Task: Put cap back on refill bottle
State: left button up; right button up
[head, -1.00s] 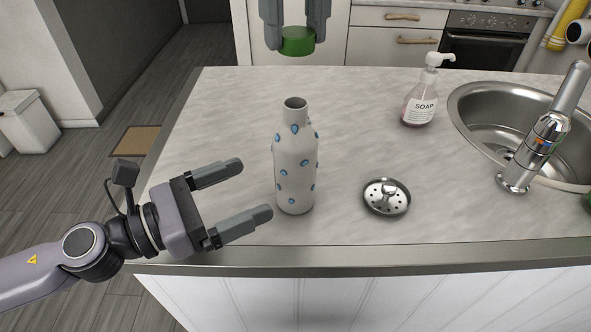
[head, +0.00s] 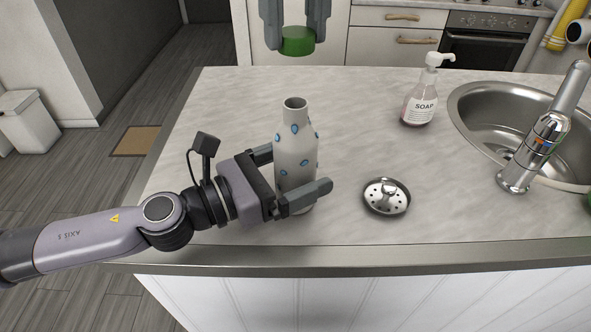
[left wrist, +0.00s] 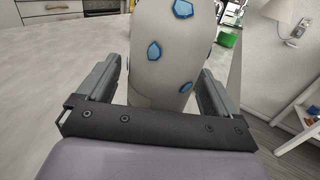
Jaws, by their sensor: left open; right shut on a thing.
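The refill bottle (head: 294,150) is white with blue spots and stands upright and uncapped on the counter. Its open neck shows at the top. My left gripper (head: 296,172) is open, with its fingers on either side of the bottle's lower body. In the left wrist view the bottle (left wrist: 172,45) stands between the two fingers (left wrist: 160,85). My right gripper (head: 297,30) is shut on the green cap (head: 298,41), held above and beyond the bottle. The tips of its fingers show at the top edge of the head view.
A metal sink strainer (head: 387,197) lies right of the bottle. A soap dispenser (head: 420,92) stands farther back, beside the sink (head: 480,110) and its faucet (head: 540,140). The counter (head: 220,120) is clear left of and behind the bottle.

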pick_arm(q)
jog(key=c, duration=1.5)
pick_arm(e)
send_near(296, 142)
jog(key=shift+w+a+f, duration=0.1)
jog(key=shift+w+f, duration=0.1)
jog(key=shift+w, duration=0.45)
jog(key=shift+w+f, duration=0.15)
jog(key=shift+w, duration=0.5)
jog(key=shift+f, duration=0.9)
jog(key=shift+f, duration=0.5)
